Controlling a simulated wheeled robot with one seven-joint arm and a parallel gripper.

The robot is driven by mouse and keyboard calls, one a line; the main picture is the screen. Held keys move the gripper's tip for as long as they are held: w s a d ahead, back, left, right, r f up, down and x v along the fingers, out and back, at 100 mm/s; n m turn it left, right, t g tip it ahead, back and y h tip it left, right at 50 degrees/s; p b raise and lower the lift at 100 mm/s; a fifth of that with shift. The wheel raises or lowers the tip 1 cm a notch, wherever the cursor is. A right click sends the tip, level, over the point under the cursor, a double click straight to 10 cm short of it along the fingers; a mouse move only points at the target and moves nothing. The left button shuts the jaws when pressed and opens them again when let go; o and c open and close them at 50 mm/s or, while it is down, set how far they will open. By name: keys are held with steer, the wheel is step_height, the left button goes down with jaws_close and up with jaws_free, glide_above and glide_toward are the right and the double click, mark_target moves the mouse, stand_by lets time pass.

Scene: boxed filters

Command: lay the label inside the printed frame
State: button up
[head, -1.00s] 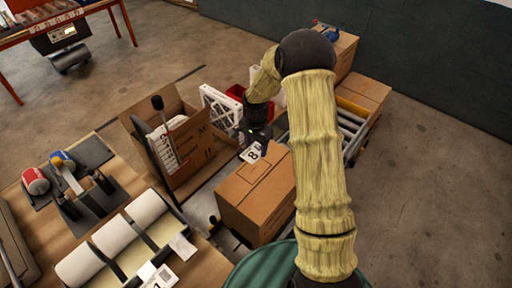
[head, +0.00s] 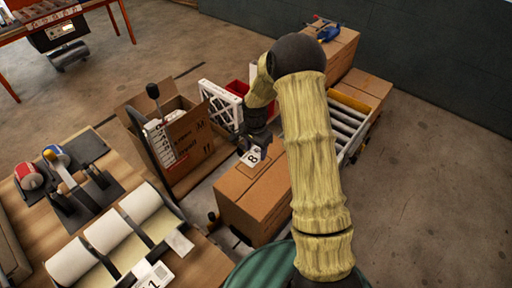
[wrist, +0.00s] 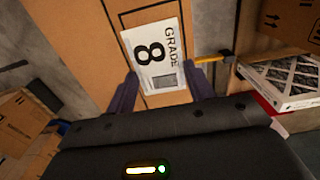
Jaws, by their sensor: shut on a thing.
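The label (head: 252,157) is a small white card printed "GRADE 8". In the wrist view the label (wrist: 155,55) lies flat between the two dark fingers of my gripper (wrist: 163,85), which is shut on it. In the head view my gripper (head: 257,140) holds it over the far end of the closed brown carton (head: 250,212). The printed frame (head: 264,178) shows as a thin dark outline on the carton's top, partly covered by the label. I cannot tell whether the label touches the carton.
An open carton (head: 192,140) with sheets inside stands left of the closed one. A white-framed filter (head: 222,104) and a red bin (head: 237,89) are behind. A roller conveyor (head: 347,122) lies right. A bench with paper rolls (head: 108,232) is at front left.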

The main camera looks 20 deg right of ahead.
mark_target(256, 154)
steer(key=shift+f+b, duration=1)
steer(key=shift+f, duration=0.9)
steer(key=o, duration=0.9)
steer(key=shift+c, duration=0.2)
steer(key=shift+r+p, duration=3.15)
steer(key=shift+r, duration=1.45)
